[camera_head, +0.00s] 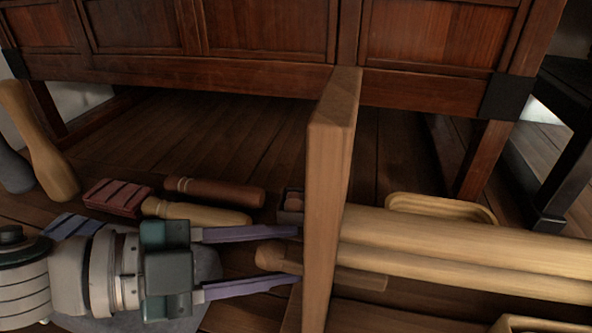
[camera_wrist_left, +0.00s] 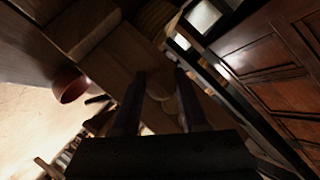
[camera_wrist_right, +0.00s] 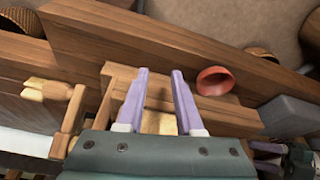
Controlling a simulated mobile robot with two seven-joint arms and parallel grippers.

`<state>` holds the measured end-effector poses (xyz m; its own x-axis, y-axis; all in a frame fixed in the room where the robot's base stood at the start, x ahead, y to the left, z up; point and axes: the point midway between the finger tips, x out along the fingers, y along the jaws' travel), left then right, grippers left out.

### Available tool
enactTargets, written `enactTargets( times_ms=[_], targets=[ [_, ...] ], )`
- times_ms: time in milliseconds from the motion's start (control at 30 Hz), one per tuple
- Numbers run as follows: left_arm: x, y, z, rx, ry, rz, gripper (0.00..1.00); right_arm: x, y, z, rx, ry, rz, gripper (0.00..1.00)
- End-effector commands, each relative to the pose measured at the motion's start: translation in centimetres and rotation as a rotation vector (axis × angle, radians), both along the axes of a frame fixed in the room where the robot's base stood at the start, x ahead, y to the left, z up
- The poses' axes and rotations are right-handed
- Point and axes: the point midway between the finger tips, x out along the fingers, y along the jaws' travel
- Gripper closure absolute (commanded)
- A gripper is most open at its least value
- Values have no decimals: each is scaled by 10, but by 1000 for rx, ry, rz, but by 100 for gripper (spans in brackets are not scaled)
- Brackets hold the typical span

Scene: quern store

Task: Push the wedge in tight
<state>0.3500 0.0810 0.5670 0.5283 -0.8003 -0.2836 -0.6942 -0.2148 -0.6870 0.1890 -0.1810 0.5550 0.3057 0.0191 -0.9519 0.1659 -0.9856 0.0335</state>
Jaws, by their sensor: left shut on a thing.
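A brown wooden piece with a rounded end, which looks like the wedge (camera_head: 270,256), lies against an upright wooden board (camera_head: 328,185). A flat strip of wood shows low on the board's other side; I cannot tell if it is the same piece. My left gripper (camera_head: 298,256) comes in from the left, its purple fingers on either side of the rounded end and tips at the board. In the left wrist view a pale rounded end (camera_wrist_left: 158,84) shows between the fingers. My right gripper (camera_wrist_right: 160,76) appears open above wooden parts, in the right wrist view only.
Two pale round poles (camera_head: 460,246) run right from the board. Wooden handles (camera_head: 214,191) and a reddish ribbed block (camera_head: 117,197) lie on the left. A shallow wooden tray (camera_head: 440,207) is behind the poles. A dark panelled cabinet (camera_head: 260,75) stands behind. A red bowl (camera_wrist_right: 215,81) stands near my right gripper.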

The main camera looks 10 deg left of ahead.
Motion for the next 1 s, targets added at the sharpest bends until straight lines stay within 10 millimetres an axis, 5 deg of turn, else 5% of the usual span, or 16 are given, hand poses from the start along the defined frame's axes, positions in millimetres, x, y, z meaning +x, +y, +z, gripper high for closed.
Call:
enactTargets(
  times_ms=[100,133,367,733,1000],
  targets=[
    [0,-3,3,-12,-2,-6,100,0,0,0,0,0,0,65],
    [0,-3,4,-13,-2,-7,56,0,0,0,0,0,0,65],
    [0,-2,2,-9,-1,-6,30,0,0,0,0,0,0,65],
    [-5,5,4,-5,2,-4,29,0,0,3,1,0,0,65],
    [-33,47,20,-4,5,-3,29,0,0,21,1,0,-1,65]
  ],
)
